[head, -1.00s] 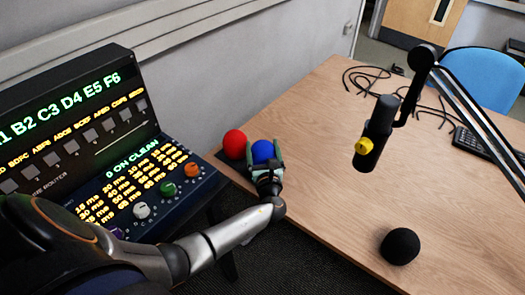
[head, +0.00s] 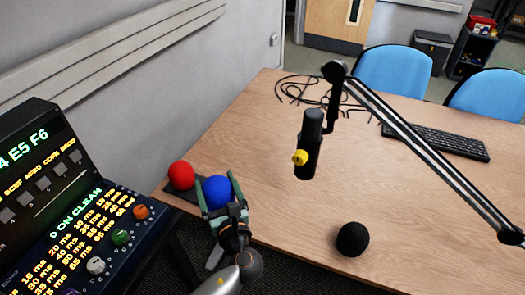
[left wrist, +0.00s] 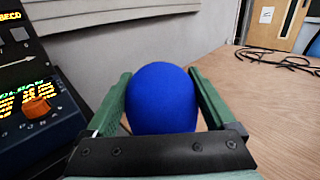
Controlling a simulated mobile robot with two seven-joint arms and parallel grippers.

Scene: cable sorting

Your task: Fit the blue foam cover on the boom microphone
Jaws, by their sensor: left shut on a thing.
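The blue foam cover (head: 217,192) is held between the green fingers of my left gripper (head: 219,203), near the left edge of the table. In the left wrist view the blue foam cover (left wrist: 162,98) sits between both fingers of the gripper (left wrist: 163,105). The black boom microphone (head: 310,140) hangs over the table from a jointed boom arm (head: 425,150), right of and apart from the cover. A yellow knob (head: 300,157) is on its side. The microphone's top end is bare. My right gripper is not in view.
A red foam ball (head: 181,175) sits on a dark mat at the table's left edge, beside my gripper. A black foam ball (head: 353,239) lies on the table's near side. Cables (head: 310,90) and a keyboard (head: 437,141) lie farther back. A lit console (head: 90,245) stands at left.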

